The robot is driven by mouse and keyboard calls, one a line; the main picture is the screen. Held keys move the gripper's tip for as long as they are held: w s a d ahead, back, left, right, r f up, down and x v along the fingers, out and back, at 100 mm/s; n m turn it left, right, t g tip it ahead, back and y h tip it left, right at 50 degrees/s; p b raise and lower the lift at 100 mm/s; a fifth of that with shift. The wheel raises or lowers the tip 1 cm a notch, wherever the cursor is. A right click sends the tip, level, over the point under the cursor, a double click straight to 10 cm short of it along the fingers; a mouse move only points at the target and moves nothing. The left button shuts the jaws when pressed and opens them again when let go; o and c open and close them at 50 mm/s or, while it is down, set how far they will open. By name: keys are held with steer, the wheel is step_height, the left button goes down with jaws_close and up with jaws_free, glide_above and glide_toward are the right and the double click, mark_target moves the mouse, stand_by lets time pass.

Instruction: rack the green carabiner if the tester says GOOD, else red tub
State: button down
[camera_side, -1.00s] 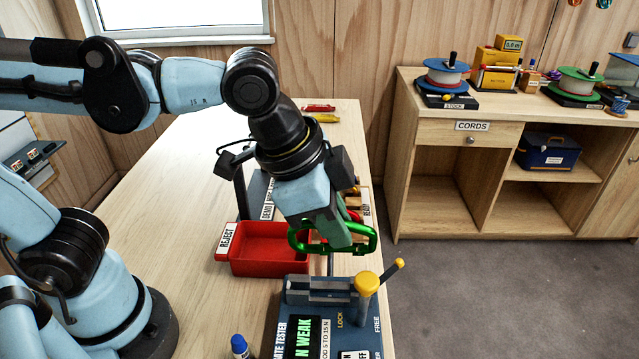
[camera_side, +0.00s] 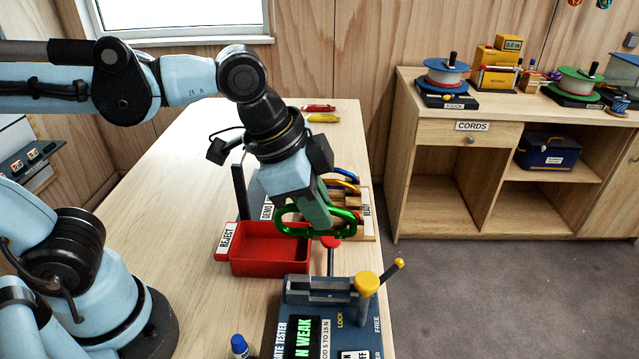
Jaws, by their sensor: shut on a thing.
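My gripper (camera_side: 318,215) is shut on the green carabiner (camera_side: 345,230) and holds it in the air. The carabiner hangs level over the right rim of the red tub (camera_side: 268,262), which is labelled REJECT and looks empty. The wooden rack (camera_side: 368,213) behind the gripper has a READY label and holds blue and yellow carabiners. It is partly hidden by my gripper.
A blue-capped bottle (camera_side: 240,346) stands left of the tester. Red and yellow carabiners (camera_side: 322,112) lie at the table's far end. The table's left half (camera_side: 170,220) is clear. A cabinet (camera_side: 470,165) with cord spools stands at the right.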

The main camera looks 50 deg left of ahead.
steer(key=a+f, duration=0.1)
steer(key=a, duration=0.9)
step_height(320, 180, down, 6)
steer(key=shift+f, duration=0.1)
steer(key=c, duration=1)
jaws_free()
steer(key=shift+v, duration=6.05)
steer(key=shift+f, duration=0.1)
